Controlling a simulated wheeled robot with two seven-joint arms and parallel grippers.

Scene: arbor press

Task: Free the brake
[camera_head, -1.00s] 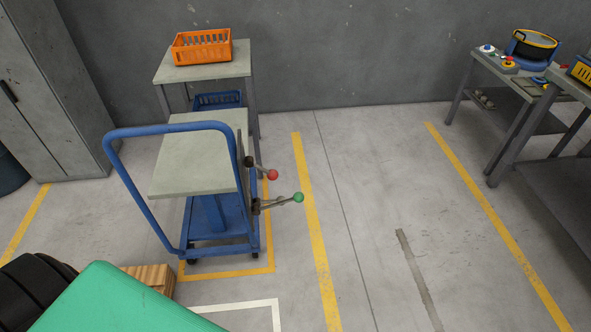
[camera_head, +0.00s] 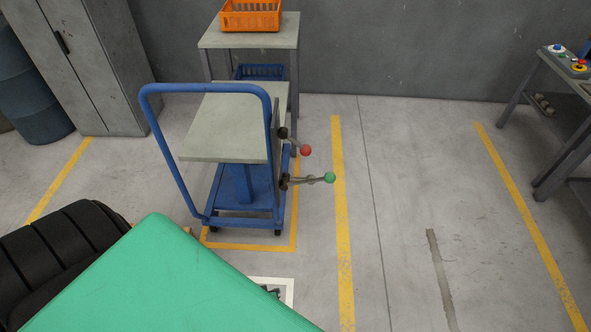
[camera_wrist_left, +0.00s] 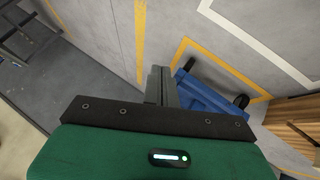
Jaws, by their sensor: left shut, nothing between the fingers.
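A blue cart (camera_head: 240,190) with a tall hoop handle and a pale grey top stands left of centre in the head view. Two levers stick out from its right side: an upper one with a red knob (camera_head: 306,150) and a lower one with a green knob (camera_head: 330,178). Which one works the brake cannot be told. In the left wrist view, the cart's blue base (camera_wrist_left: 200,92) and dark wheels show beyond my left gripper (camera_wrist_left: 160,72). That gripper is shut and empty, apart from the cart. My right gripper is not in view.
A grey table (camera_head: 250,40) with an orange crate (camera_head: 250,15) stands behind the cart, a blue crate (camera_head: 258,72) beneath it. A grey cabinet (camera_head: 90,70) and a dark barrel (camera_head: 30,95) are at left. Floor right of the levers is clear up to a bench (camera_head: 560,80).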

